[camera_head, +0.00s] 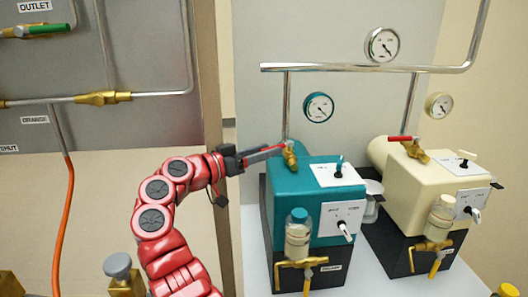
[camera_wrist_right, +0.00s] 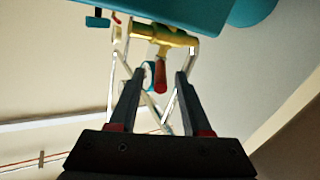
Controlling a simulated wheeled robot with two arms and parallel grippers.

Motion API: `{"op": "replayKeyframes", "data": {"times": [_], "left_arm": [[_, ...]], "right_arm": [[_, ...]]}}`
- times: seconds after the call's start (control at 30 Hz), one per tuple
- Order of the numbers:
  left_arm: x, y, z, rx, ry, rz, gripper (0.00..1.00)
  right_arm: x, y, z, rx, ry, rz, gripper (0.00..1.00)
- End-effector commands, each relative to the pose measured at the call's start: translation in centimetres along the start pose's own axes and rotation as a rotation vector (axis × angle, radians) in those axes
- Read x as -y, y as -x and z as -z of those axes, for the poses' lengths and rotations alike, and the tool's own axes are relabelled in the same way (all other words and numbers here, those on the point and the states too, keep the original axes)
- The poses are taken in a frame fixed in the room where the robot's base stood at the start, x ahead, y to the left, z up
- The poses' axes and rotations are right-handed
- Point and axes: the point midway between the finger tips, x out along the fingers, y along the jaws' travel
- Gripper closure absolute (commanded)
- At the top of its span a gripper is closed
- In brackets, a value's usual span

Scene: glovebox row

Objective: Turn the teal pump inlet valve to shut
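The teal pump (camera_head: 300,190) stands right of centre in the head view. Its inlet valve (camera_head: 290,156) is a brass body with a red lever, at the pump's upper left below a steel pipe. The lever points left, toward my right gripper (camera_head: 262,154). In the right wrist view, the brass valve (camera_wrist_right: 170,38) is ahead and its red lever (camera_wrist_right: 160,76) lies between the fingertips of my right gripper (camera_wrist_right: 157,85). The fingers are apart, with gaps visible on both sides of the lever. My left gripper is not in view.
A cream pump (camera_head: 415,190) with its own red-handled brass valve (camera_head: 415,150) stands to the right. A teal gauge (camera_head: 318,107) is above the teal pump. A steel pipe (camera_head: 345,67) runs overhead. A tan post (camera_head: 207,100) stands behind my right arm.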

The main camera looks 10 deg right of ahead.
Motion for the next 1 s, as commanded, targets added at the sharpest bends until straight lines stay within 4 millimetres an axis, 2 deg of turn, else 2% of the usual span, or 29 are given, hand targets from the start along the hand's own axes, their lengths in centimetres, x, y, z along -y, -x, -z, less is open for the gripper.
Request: {"op": "replayKeyframes", "data": {"times": [0.17, 0.33, 0.47, 0.8, 1.0], "left_arm": [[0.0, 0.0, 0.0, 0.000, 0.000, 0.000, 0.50], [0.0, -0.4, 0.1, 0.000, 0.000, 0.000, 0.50], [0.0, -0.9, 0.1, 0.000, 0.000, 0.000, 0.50], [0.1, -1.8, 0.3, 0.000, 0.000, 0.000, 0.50], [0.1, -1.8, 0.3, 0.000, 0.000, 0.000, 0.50]], "right_arm": [[0.0, 0.2, 0.0, 0.000, 0.000, 0.001, 0.52], [0.1, 2.0, 0.1, -0.001, 0.001, 0.005, 0.52], [0.1, 5.0, 0.2, 0.000, 0.002, 0.004, 0.52], [0.1, 14.2, 0.2, -0.001, 0.004, 0.005, 0.52], [0.1, 16.6, 0.1, 0.001, 0.001, 0.001, 0.52]]}}
